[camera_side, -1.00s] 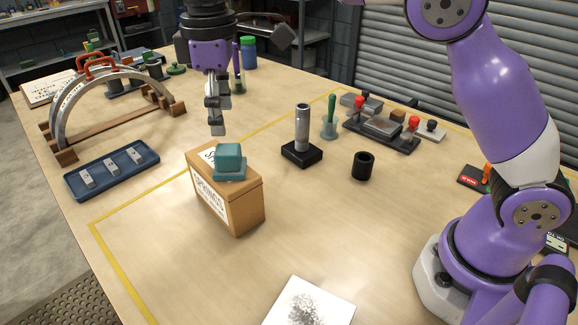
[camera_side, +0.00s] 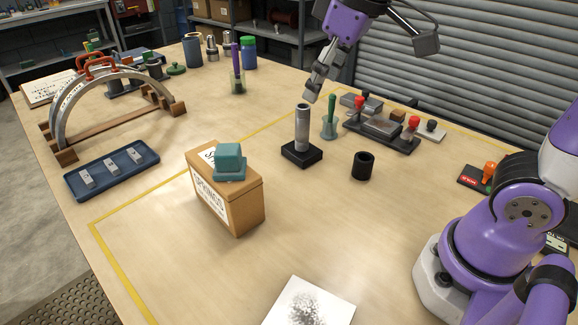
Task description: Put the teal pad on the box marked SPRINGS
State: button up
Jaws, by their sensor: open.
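The teal pad (camera_side: 229,160) is a small blocky piece with a wider base. It rests on top of the brown cardboard box marked SPRINGS (camera_side: 240,209), towards the right part of its lid. The box stands upright on the table, with white labels on its front and top. My gripper (camera_side: 313,91) is open and empty. It is up and to the right of the box, apart from the pad, and appears over or behind the metal cylinder on a black base (camera_side: 302,131); its exact height is hard to tell.
A black ring (camera_side: 362,166) stands right of the cylinder. A green-handled tool in a holder (camera_side: 329,125) and a fixture with red knobs (camera_side: 381,129) are behind. A blue tray (camera_side: 112,171) and an arch (camera_side: 70,105) are at left. The front table area is mostly clear.

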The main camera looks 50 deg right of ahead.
jog(key=s+d+f+m+t, duration=0.1)
jog(key=s+d+f+m, duration=0.1)
jog(key=s+f, duration=0.4)
jog(key=shift+s+d+f+m+t, duration=0.4)
jog(key=shift+d+f, duration=0.1)
